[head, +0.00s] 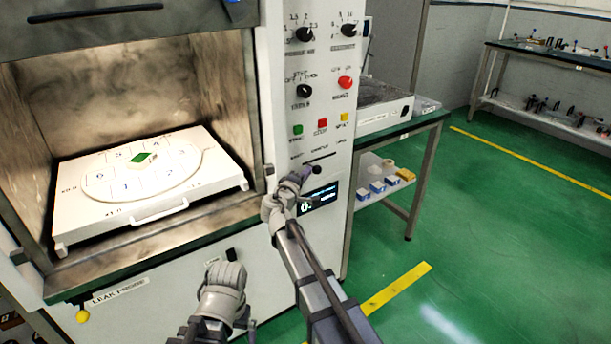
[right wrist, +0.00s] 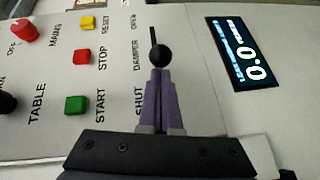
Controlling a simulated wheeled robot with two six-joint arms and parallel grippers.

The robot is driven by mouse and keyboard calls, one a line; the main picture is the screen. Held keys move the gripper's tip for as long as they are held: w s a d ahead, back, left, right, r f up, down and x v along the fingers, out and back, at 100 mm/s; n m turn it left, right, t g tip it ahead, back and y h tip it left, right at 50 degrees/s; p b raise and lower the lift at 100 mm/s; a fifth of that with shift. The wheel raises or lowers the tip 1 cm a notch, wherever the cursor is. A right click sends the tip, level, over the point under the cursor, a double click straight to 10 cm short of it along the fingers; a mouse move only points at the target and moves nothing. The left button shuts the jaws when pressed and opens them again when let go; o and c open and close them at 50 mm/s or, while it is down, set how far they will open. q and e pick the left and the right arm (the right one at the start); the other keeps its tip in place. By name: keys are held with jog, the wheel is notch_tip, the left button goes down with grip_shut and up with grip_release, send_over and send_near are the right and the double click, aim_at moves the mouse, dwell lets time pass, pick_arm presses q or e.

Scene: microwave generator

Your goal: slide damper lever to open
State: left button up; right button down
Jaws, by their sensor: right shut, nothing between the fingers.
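The damper lever is a black ball knob (right wrist: 160,55) on the white control panel. A dark slot runs on past it toward the OPEN label in the right wrist view, and the knob sits near the middle label, DAMPER. In the head view the knob (head: 317,169) lies just below the slot line. My right gripper (right wrist: 159,72) has its purple fingers shut and empty, with tips at the knob on its SHUT side. Whether they touch it is unclear. In the head view this gripper (head: 304,174) is left of the knob. My left gripper's fingers do not show.
Next to the lever are a lit display (head: 318,198), a green START button (right wrist: 76,105), a red STOP button (right wrist: 82,57) and a yellow button (right wrist: 87,23). The open chamber with a white tray (head: 75,222) is at left. Green floor (head: 500,240) is clear at right.

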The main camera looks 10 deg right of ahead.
jog(key=shift+d, duration=0.1)
jog(key=w+d, duration=0.3)
jog(key=d, duration=0.7)
jog(key=shift+w, duration=0.35)
jog(key=shift+s, duration=0.15)
